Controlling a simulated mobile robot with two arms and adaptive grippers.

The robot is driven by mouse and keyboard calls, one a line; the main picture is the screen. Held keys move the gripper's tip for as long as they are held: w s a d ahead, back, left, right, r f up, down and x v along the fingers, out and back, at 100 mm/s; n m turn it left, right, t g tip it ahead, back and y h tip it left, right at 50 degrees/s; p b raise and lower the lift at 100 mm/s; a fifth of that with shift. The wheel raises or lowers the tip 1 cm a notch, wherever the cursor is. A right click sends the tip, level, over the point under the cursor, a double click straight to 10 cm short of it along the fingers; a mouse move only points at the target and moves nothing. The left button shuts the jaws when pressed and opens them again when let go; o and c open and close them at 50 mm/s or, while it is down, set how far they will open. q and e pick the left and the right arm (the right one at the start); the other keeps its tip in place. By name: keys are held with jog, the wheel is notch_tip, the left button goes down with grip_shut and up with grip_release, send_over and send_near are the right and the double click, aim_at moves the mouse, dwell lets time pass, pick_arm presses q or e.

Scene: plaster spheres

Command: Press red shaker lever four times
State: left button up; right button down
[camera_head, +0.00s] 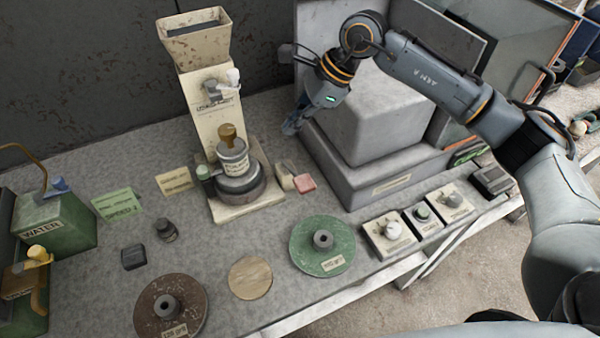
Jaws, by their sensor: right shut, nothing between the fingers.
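A small pinkish-red lever piece (304,184) sits low on the table between the hopper stand and the large grey block machine (372,120). A pale grey part (286,177) lies against its left side. I cannot tell how the red piece is joined to its neighbours. My right gripper (290,128) is shut and empty, with its fingers pointing down at the left side of the grey machine. It is above and behind the red piece, apart from it in the picture. My left gripper is not in view.
The cream hopper stand (197,120) with a grey pot (233,158) stands left of the lever. A green disc (306,254), a brown disc (165,312) and a tan disc (250,278) lie in front. Small knob boxes (388,238) line the right edge. Green water containers (62,222) stand left.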

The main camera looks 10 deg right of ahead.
aim_at(304, 176)
jog(key=s+f+b, duration=0.1)
jog(key=f, duration=0.1)
jog(key=f+b, duration=0.1)
jog(key=f, duration=0.1)
jog(key=s+f, duration=0.1)
jog(key=f, duration=0.1)
jog(key=shift+s+d+f+b, duration=0.3)
jog(key=shift+s+f+b, duration=0.05)
jog(key=shift+b, duration=0.05)
jog(key=shift+s+f+b, duration=0.2)
jog(key=shift+f+b, duration=0.1)
jog(key=shift+f, duration=0.05)
pick_arm(q)
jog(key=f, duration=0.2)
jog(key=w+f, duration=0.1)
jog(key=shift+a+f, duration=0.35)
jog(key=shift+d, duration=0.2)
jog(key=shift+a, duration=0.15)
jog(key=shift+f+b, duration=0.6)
jog(key=shift+b, duration=0.05)
pick_arm(e)
jog(key=shift+s+f, duration=0.25)
jog(key=shift+f, duration=0.15)
